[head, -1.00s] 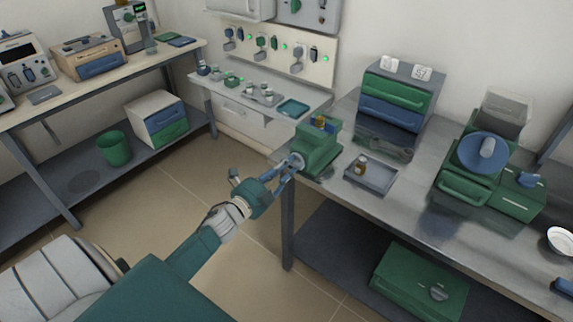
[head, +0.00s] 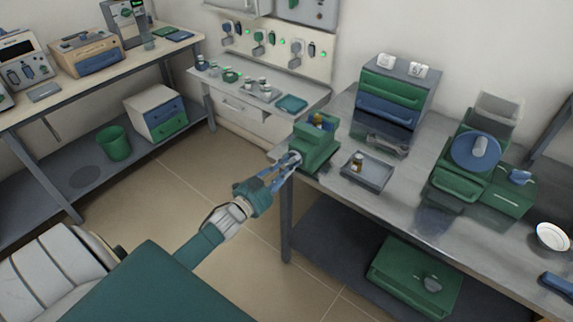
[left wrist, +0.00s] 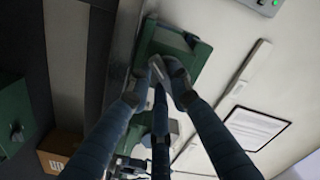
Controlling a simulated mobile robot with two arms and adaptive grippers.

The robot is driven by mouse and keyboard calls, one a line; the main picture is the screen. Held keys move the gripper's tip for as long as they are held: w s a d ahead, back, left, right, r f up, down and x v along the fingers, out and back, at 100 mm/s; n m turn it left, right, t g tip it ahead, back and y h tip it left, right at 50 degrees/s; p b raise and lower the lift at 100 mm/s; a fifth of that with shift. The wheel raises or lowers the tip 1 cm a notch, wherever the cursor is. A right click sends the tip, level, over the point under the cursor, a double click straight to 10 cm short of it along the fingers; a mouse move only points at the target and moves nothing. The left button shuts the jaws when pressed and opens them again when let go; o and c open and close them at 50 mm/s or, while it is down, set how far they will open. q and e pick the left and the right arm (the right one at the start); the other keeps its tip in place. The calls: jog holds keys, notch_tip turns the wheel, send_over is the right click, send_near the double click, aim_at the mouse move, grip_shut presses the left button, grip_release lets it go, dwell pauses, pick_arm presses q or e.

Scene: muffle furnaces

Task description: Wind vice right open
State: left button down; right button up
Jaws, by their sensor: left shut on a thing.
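The green vice (head: 317,145) stands at the left front corner of the metal workbench, with a small blue and yellow-brown thing (head: 318,121) at its top. My left gripper (head: 290,162) reaches it from the lower left, its blue fingers shut on the pale handle (head: 295,157) at the vice's front. In the left wrist view the fingers (left wrist: 160,80) close around the grey handle (left wrist: 158,68) in front of the green vice body (left wrist: 178,42). The fingers hide part of the handle. My right gripper is not in view.
A grey tray (head: 377,178) with a small brown bottle (head: 357,162) lies right of the vice. Behind are a drawer unit (head: 390,92) and a wrench-like tool (head: 388,145). A green machine with a blue disc (head: 476,152) stands further right. Open floor lies left of the bench.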

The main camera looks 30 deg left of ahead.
pick_arm(q)
jog(key=shift+n, duration=0.6)
jog(key=c, duration=1.6)
grip_release()
jog(key=shift+o, duration=0.2)
jog(key=s, duration=1.2)
jog(key=shift+a, duration=0.4)
